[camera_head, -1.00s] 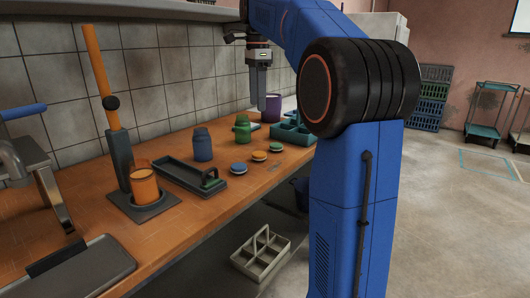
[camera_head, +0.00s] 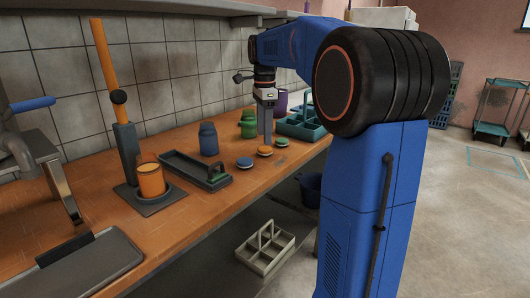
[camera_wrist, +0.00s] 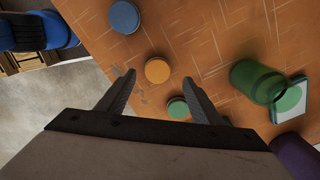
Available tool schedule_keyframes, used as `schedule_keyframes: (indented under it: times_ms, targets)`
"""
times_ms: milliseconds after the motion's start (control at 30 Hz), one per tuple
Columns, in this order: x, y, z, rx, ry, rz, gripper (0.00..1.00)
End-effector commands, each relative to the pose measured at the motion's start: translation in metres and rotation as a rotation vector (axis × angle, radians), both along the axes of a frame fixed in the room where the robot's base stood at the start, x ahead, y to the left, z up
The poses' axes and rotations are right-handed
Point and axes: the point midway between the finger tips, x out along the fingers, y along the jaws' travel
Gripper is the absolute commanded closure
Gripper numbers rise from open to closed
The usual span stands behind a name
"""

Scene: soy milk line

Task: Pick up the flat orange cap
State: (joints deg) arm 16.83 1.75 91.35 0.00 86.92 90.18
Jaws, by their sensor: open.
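The flat orange cap (camera_head: 264,152) lies on the orange-brown counter (camera_head: 203,183), between a blue cap (camera_head: 244,163) and a green cap (camera_head: 281,142). In the wrist view the orange cap (camera_wrist: 158,70) lies just beyond my fingertips, roughly centred between them, with the blue cap (camera_wrist: 124,16) farther off and the green cap (camera_wrist: 178,107) nearer, between the fingers. My gripper (camera_head: 265,140) points down over the counter by the orange cap. In the wrist view my gripper (camera_wrist: 158,76) is open, its two fingers apart with nothing held. The exact height above the cap is hard to tell.
A green jar (camera_head: 248,125) and a blue jar (camera_head: 208,139) stand behind the caps. A dark tray (camera_head: 190,168) lies to the left, a teal divided crate (camera_head: 301,124) to the right. A purple container (camera_head: 281,104) stands farther back. The counter's front edge is close to the caps.

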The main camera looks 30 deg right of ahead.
Motion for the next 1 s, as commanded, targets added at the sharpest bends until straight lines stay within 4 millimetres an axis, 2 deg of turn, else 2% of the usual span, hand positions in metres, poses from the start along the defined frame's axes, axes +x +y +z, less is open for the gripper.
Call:
schedule_keyframes:
  times_ms: [300,633,667,800,833,1000]
  targets:
    - [-0.004,0.001,-0.04,0.0,0.0,0.0,0.4]
    - [-0.004,0.001,-0.046,0.0,-0.001,0.0,0.4]
    - [-0.004,0.001,-0.046,0.0,-0.001,0.0,0.45]
    - [-0.004,0.001,-0.046,0.0,0.0,0.0,0.78]
    - [-0.004,0.001,-0.046,0.0,0.0,0.0,0.83]
    - [-0.004,0.001,-0.046,0.0,0.0,0.0,0.83]
